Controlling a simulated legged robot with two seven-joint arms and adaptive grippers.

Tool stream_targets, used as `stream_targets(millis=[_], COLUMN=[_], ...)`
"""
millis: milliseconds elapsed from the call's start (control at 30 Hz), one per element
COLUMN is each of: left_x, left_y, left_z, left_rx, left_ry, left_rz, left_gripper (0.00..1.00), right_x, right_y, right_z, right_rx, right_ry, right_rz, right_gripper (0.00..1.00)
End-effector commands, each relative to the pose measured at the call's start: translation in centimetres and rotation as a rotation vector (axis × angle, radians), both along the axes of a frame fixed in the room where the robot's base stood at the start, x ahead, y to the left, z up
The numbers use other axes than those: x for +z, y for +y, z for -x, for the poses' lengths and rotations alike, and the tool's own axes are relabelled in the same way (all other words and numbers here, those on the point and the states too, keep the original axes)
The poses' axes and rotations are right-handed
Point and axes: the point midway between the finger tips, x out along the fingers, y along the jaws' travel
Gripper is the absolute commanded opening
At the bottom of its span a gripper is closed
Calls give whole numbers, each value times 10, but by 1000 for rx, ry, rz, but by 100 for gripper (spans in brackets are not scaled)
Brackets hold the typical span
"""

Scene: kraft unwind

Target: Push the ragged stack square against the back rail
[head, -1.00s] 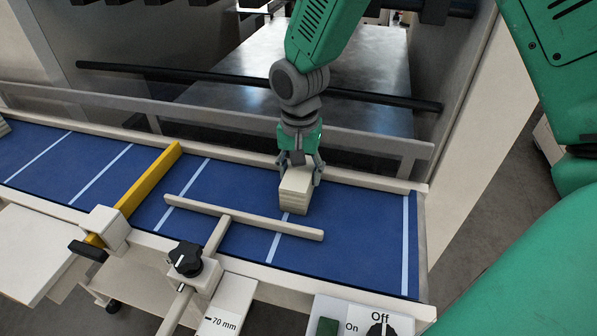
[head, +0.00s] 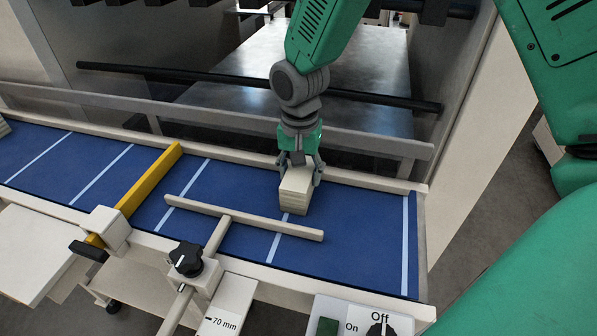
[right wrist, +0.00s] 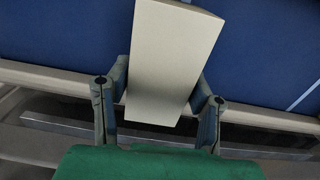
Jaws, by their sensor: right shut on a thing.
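The stack (head: 295,188) is a small block of cream sheets on the blue belt, close to the back rail (head: 232,164). In the right wrist view its pale top (right wrist: 170,60) lies between the two fingers. My right gripper (head: 298,180) points down over the stack and is shut on its two sides. In the head view the fingers hide part of the stack's far end, so I cannot tell whether it touches the rail. The visible layers look fairly even. My left gripper is not in view.
A cream guide bar (head: 245,218) lies across the belt (head: 350,215) in front of the stack. A yellow bar (head: 135,195) crosses the belt to the left. A control box (head: 365,318) stands at the front. The belt right of the stack is clear.

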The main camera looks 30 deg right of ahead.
Motion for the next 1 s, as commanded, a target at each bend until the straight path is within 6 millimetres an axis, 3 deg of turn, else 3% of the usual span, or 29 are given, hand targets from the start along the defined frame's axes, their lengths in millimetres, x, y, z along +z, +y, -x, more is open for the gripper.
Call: stream_targets(millis=[467,500,533,867,1000], left_x=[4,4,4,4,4], left_y=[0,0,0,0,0], left_z=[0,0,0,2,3], left_rx=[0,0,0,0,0], left_ry=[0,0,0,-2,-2], left_rz=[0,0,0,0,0], left_gripper=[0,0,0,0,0], right_x=[-1,-1,-1,0,13], right_y=[2,3,3,3,3], right_z=[1,2,2,2,1], right_rx=[1,1,1,0,0], right_ry=[-3,-3,-1,-1,-4], right_rz=[2,2,1,1,0], right_gripper=[14,61,72,72,72])
